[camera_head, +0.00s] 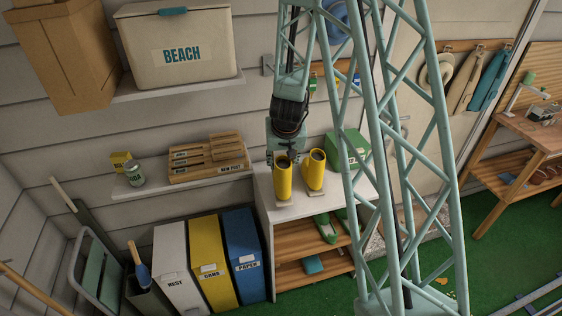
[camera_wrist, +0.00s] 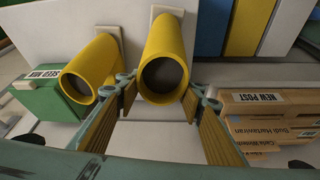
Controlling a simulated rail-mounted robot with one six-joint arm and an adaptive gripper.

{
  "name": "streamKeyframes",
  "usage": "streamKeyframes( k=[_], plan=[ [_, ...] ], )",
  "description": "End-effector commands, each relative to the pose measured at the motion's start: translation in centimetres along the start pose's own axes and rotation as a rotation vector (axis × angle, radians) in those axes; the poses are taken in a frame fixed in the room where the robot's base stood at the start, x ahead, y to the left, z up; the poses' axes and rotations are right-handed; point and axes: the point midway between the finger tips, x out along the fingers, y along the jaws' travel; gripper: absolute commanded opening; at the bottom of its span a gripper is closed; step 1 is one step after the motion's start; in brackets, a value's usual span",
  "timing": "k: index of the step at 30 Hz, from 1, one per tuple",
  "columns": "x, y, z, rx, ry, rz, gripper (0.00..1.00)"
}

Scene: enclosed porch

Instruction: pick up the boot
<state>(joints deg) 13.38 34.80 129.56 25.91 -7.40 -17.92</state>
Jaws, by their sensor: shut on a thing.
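Two yellow boots stand upright side by side on a white-topped shelf unit (camera_head: 262,184). In the head view my gripper (camera_head: 283,156) is at the top of the left boot (camera_head: 283,182). In the wrist view its fingers lie on both sides of that boot's upper shaft (camera_wrist: 165,38), near the dark round opening, and are shut on it. The boot still appears to rest on the unit top. The other boot (camera_head: 315,172) stands just to the right; in the wrist view (camera_wrist: 95,62) it is left of the fingers and close to one of them.
A green seed box (camera_head: 346,148) is behind the right boot. A wall shelf (camera_head: 150,186) with the wooden post tray (camera_head: 208,160) is on the left. Rest, cans and paper bins (camera_head: 243,257) stand below it. A beach box (camera_head: 180,48) sits on a higher shelf.

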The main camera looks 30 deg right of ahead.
Motion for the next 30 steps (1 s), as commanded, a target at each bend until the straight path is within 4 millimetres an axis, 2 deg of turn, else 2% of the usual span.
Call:
streamKeyframes(
  k=[18, 30],
  plan=[
    [-4.4, 1.2, 8.4, 0.0, 0.0, 0.0, 0.13],
    [-5.8, 1.6, 11.0, 0.0, 0.0, 0.0, 0.13]
  ],
)
